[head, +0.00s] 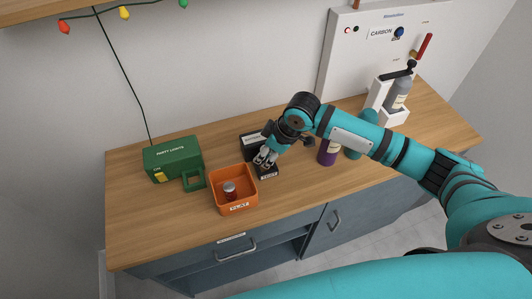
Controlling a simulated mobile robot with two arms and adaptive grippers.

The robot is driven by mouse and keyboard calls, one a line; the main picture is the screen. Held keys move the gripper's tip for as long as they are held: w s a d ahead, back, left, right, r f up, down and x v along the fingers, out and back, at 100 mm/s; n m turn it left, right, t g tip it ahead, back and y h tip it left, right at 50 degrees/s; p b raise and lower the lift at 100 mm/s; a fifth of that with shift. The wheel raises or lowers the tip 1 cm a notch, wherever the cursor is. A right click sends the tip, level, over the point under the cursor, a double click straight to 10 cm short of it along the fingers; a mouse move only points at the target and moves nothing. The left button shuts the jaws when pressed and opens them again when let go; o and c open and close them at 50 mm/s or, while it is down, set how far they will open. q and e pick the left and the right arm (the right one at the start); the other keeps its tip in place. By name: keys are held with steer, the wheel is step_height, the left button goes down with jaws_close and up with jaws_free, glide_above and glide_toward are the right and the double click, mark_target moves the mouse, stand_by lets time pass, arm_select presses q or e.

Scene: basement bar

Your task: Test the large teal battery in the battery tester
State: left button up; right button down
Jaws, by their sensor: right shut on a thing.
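My right gripper (264,160) points down over a black device (268,174) with a small white label, which looks like the battery tester. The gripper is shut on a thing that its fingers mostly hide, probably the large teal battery. I cannot tell whether that thing touches the device. The gripper and wrist cover part of the device. A small red and silver battery (229,190) stands in an orange tray (239,209) labelled FLAT, just left of the device. My left gripper is not in view.
A green PARTY LIGHTS box (172,159) with a green open frame (193,178) stands at left. A purple bottle (328,153) stands right of the gripper, under my arm. A grey bottle (396,95) stands in a white stand at back right. The counter's front left is clear.

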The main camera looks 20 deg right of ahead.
steer(key=shift+f+b, duration=0.3)
steer(key=shift+f, duration=0.95)
steer(key=shift+s+f+b, duration=0.2)
steer(key=shift+s+f, duration=0.1)
steer(key=shift+f, duration=0.2)
steer(key=shift+s+f+b, duration=0.15)
steer(key=shift+s+f, duration=0.1)
steer(key=shift+f, duration=0.4)
steer(key=c, duration=1.1)
jaws_free()
steer(key=shift+c, duration=0.2)
steer(key=o, duration=0.5)
steer(key=shift+w+f, duration=0.2)
steer(key=shift+w, duration=0.25)
